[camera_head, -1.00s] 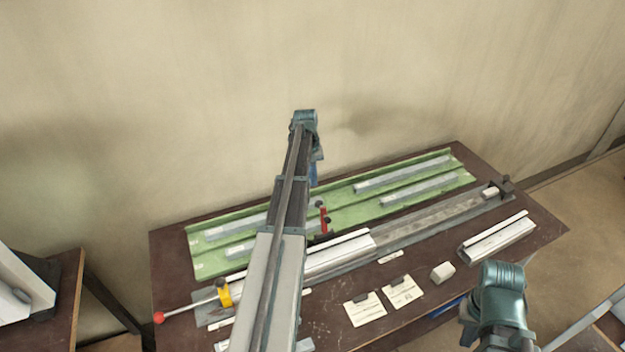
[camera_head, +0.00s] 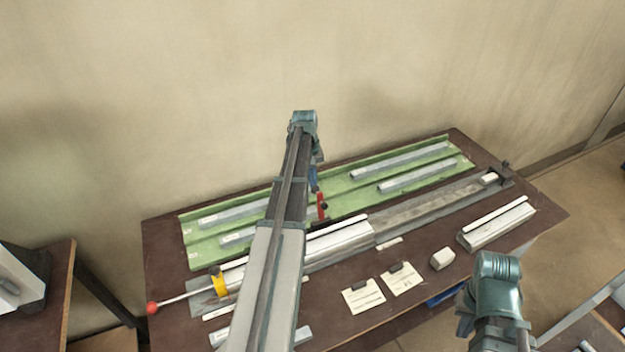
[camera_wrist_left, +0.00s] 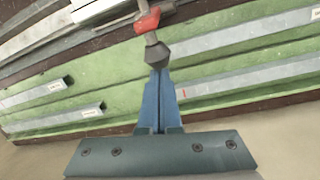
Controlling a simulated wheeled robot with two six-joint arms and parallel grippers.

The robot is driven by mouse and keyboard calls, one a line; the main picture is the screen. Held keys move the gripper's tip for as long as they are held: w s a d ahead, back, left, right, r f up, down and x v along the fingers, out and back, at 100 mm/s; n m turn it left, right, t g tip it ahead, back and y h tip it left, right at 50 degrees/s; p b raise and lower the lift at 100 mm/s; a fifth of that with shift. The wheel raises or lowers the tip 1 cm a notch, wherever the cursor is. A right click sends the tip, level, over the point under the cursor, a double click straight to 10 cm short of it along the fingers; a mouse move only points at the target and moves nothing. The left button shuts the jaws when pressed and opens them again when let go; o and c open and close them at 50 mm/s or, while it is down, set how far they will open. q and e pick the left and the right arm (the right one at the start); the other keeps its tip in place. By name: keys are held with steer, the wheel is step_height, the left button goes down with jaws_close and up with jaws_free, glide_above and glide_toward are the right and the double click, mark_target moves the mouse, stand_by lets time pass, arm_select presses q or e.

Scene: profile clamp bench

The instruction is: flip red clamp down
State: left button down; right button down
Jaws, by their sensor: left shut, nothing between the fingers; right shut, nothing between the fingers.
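The red clamp (camera_head: 322,206) stands at the back edge of the long profile rail, beside the green tray, partly behind my left arm. In the left wrist view its red handle (camera_wrist_left: 148,20) ends in a dark conical knob (camera_wrist_left: 156,53). My left gripper (camera_head: 314,188) is above the tray, just behind the clamp. In the left wrist view its blue fingers (camera_wrist_left: 157,72) are shut and empty, with the tips right at the knob; I cannot tell whether they touch. My right arm's wrist shows at the lower right; its fingers are not visible.
The green tray (camera_head: 345,207) holds several grey profiles. Paper cards (camera_head: 362,297), a white block (camera_head: 442,259) and a short profile (camera_head: 497,228) lie in front. A wall stands behind the table.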

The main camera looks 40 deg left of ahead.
arm_select(q)
steer(key=shift+s+d+r+y+p, duration=0.25)
steer(key=shift+d+r+y+p, duration=0.05)
steer(key=shift+d+y, duration=0.1)
steer(key=shift+d, duration=0.1)
